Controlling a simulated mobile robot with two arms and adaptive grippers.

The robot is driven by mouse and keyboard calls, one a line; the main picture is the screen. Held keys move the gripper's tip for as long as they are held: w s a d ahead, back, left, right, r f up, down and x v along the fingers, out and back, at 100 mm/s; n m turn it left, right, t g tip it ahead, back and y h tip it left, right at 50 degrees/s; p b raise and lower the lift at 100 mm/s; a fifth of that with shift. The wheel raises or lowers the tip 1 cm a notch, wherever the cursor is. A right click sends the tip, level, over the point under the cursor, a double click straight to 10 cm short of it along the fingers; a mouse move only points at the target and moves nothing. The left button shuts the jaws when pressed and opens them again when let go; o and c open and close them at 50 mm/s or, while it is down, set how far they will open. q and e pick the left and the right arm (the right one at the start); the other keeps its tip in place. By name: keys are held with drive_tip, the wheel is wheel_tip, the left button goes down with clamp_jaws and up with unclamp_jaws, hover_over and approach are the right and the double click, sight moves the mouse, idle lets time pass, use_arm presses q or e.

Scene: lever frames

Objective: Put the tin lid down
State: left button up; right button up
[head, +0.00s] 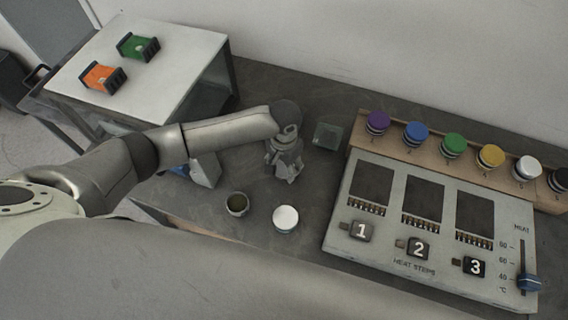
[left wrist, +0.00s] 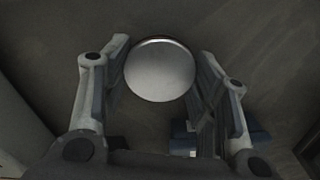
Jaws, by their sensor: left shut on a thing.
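The tin lid (left wrist: 160,72) is a round, pale silver disc. In the left wrist view it sits between the two fingers of my left gripper (left wrist: 162,58), which is shut on it. In the head view my left gripper (head: 286,172) points down over the dark bench, and the lid is hidden by it. An open dark tin (head: 237,204) stands in front of the gripper, to its left. A round white-topped container (head: 286,219) stands directly in front. My right gripper is not in view.
A heat panel (head: 340,240) with numbered buttons fills the right, with a rack (head: 400,152) of coloured-lidded jars behind. A greenish block (head: 327,135) lies behind right of the gripper. A blue-grey item (head: 205,170) is left. A white side table (head: 180,60) holds orange and green modules.

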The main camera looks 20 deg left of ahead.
sight(285, 167)
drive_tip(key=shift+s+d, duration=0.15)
use_arm(q)
drive_tip(key=shift+f, duration=0.1)
drive_tip(key=o, duration=0.9)
drive_tip(key=shift+c, duration=0.2)
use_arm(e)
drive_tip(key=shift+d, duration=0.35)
use_arm(q)
wheel_tip(285, 167, up, 12)
drive_tip(key=b, duration=0.1)
drive_tip(key=shift+r, duration=0.2)
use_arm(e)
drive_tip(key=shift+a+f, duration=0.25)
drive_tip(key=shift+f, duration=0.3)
use_arm(q)
drive_tip(key=shift+s+f, duration=0.1)
